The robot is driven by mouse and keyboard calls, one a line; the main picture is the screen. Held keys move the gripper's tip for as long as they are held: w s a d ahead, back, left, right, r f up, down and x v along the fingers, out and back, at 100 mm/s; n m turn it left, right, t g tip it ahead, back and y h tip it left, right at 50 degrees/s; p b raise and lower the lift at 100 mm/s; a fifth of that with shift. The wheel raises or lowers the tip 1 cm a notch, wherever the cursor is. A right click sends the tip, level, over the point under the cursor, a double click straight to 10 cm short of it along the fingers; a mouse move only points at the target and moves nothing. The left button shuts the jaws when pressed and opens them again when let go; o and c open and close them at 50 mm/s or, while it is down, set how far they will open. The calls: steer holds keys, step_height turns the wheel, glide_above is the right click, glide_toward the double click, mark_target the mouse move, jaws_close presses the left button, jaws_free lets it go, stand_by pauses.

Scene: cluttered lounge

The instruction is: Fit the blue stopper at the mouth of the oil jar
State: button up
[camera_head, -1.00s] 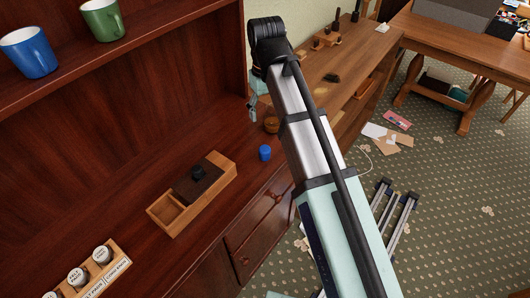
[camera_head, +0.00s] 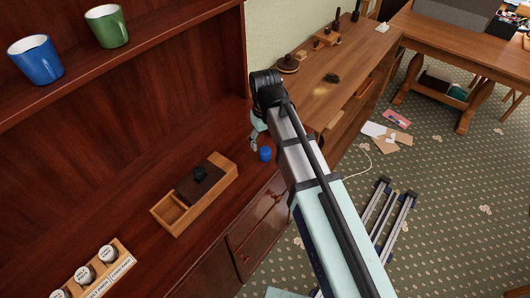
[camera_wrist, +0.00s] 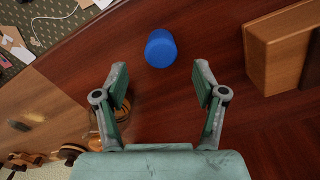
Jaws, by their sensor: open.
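The blue stopper (camera_head: 265,154) is a short blue cylinder on the dark wood cabinet top, near its front edge. In the wrist view it (camera_wrist: 160,48) lies just beyond my fingertips, centred between them and not touched. My gripper (camera_wrist: 160,78) is open and empty; in the head view it (camera_head: 254,143) hangs just left of and behind the stopper. An amber glass vessel, apparently the oil jar (camera_wrist: 97,138), is partly hidden behind my left finger in the wrist view. My arm hides it in the head view.
A wooden box (camera_head: 225,184) with a dark, knobbed sliding lid stands left of the stopper. A rack (camera_head: 122,270) of labelled white-topped jars is at lower left. A blue mug (camera_head: 35,60) and a green mug (camera_head: 106,27) stand on the shelf. A lower sideboard (camera_head: 345,60) stands behind.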

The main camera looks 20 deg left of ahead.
mark_target(265, 150)
steer(key=shift+s+f+p, duration=0.1)
steer(key=shift+f+p, duration=0.85)
steer(key=shift+f, duration=1.7)
steer(key=c, duration=1.1)
